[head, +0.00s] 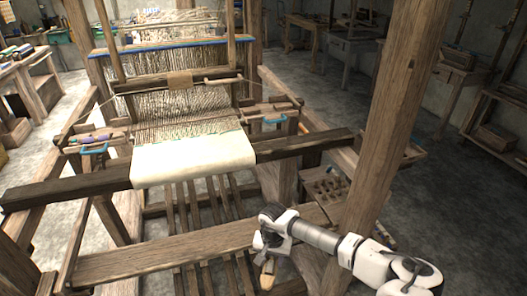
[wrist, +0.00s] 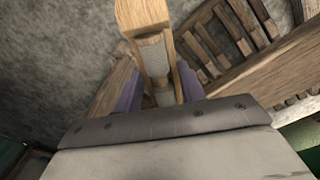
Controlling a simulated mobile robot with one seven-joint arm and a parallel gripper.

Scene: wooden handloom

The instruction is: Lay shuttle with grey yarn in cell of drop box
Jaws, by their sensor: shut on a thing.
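My gripper (head: 266,258) is low in front of the loom, at the lower middle of the head view, pointing down. It is shut on a wooden shuttle (head: 267,281), of which only a small end shows there. In the wrist view the shuttle (wrist: 143,12) runs away from me between the two purple-grey fingers, with grey yarn (wrist: 152,52) in its opening. Box-like parts with blue handles sit at both ends of the loom's beater, the left one (head: 95,151) and the right one (head: 270,120). Their cells are too small to make out. My gripper is well apart from both.
The loom's wooden bench (head: 160,258) lies left of my gripper. A thick post (head: 388,110) rises near my arm. The dark front beam (head: 70,185) with cream cloth (head: 190,158) crosses before the beater. A holed wooden tray (head: 325,188) stands behind my arm.

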